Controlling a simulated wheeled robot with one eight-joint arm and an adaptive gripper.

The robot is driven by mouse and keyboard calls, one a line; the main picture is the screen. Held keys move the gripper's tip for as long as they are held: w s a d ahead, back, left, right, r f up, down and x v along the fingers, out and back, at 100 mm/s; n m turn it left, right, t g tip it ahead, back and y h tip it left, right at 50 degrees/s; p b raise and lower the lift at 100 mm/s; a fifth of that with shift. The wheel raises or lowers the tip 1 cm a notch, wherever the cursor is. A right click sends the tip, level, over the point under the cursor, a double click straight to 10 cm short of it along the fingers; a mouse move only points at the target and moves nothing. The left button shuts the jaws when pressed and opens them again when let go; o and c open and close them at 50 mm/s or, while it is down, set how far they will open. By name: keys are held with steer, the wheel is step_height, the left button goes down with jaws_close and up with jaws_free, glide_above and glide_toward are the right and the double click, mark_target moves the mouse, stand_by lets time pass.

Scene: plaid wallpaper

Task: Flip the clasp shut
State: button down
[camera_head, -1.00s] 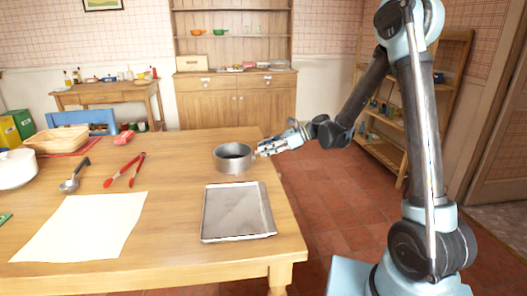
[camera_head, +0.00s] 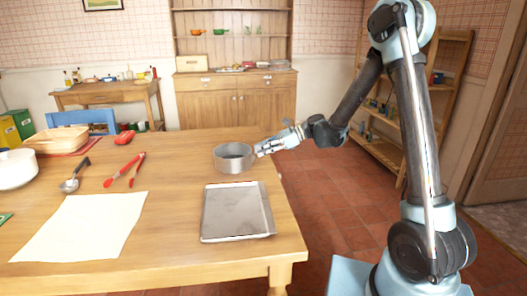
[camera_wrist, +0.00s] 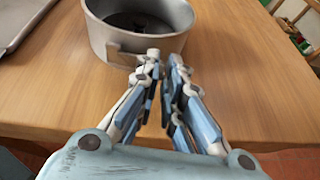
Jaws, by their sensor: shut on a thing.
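A round grey metal pan (camera_head: 232,165) with an open top stands on the wooden table near its right edge. It fills the upper part of the wrist view (camera_wrist: 100,38). A small flat clasp piece (camera_wrist: 122,56) shows on the pan's near wall, just left of my fingertips. My gripper (camera_head: 262,149) reaches in from the right, at the pan's right side. The fingers hide the held part, and I cannot tell the clasp's exact angle.
A metal baking tray (camera_head: 218,221) lies in front of the pan. The table's right edge is close to my gripper.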

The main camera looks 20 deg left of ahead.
steer(key=shift+a+n+g, duration=0.15)
steer(key=shift+n+g, duration=0.25)
steer(key=c, duration=1.7)
jaws_free()
steer(key=shift+h, duration=0.3)
steer(key=v, duration=1.2)
steer(key=shift+f, duration=0.1)
